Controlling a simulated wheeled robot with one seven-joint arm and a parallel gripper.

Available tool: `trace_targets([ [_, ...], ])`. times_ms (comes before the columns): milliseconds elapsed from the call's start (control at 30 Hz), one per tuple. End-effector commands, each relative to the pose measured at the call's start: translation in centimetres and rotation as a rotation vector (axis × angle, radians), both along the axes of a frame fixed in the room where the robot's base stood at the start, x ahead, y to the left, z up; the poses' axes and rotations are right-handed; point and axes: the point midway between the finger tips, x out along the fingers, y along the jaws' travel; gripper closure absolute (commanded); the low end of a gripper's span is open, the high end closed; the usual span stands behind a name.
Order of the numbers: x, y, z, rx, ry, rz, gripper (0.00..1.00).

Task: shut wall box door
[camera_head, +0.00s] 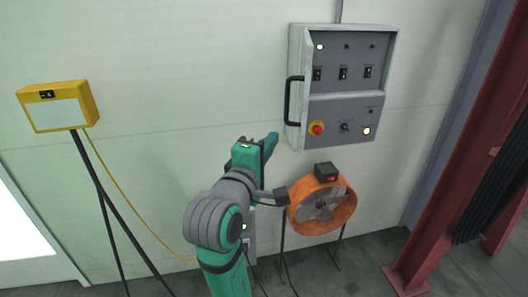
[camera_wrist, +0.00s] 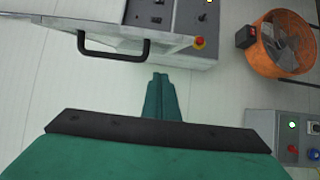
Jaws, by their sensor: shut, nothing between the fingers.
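The wall box (camera_head: 344,85) hangs on the pale wall at upper right in the head view, its grey panel of lamps, switches and a red knob exposed. Its door (camera_head: 304,70) stands open at the box's left side, seen nearly edge-on, with a black bar handle (camera_head: 289,101). In the wrist view the door (camera_wrist: 60,25) runs across the upper left, and the handle (camera_wrist: 113,54) sticks out below it. My gripper (camera_head: 273,139) is below and left of the door. It is shut and empty, apart from the handle; its fingertips also show in the wrist view (camera_wrist: 159,76).
An orange fan (camera_head: 338,208) stands under the box. A yellow lamp (camera_head: 58,107) on a stand is at the left. A red steel column (camera_head: 445,165) is at the right. A grey control box (camera_wrist: 292,137) shows at lower right in the wrist view. The wall left of the handle is bare.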

Motion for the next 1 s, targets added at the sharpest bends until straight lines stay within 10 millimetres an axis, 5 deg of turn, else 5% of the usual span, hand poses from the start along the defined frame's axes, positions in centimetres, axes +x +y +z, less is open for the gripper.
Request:
trace_targets([
  [133,2.6,-0.9,0.0,0.001,0.002,-0.002,1.0],
  [433,2.3,-4.3,0.0,0.0,0.0,-0.002,1.0],
  [1000,2.2,-4.8,0.0,0.0,0.0,0.003,1.0],
])
